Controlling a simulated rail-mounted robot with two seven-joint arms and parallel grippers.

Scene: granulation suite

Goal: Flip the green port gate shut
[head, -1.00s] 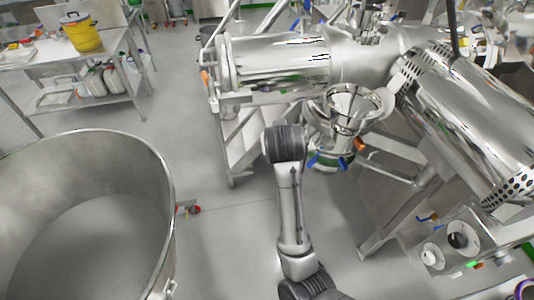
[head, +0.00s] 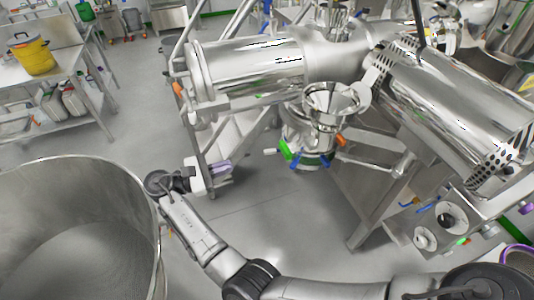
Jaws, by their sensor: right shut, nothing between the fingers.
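The green port gate (head: 286,149) shows as a small green piece on the left side of the metal port body under the funnel (head: 331,104). A short pale tip sticks out to its left. I cannot tell from this view whether the gate is open or shut. My right gripper (head: 221,167), white with purple fingertips, is shut and empty. It is to the left of the green gate, pointing right toward the port, with a clear gap between them. My left gripper is not in view.
Blue levers (head: 297,161) and an orange lever (head: 341,140) sit on the same port body. A large steel drum (head: 80,175) stands at the left, close to my right wrist. Machine frame legs stand behind the gripper. The floor (head: 265,205) below the port is clear.

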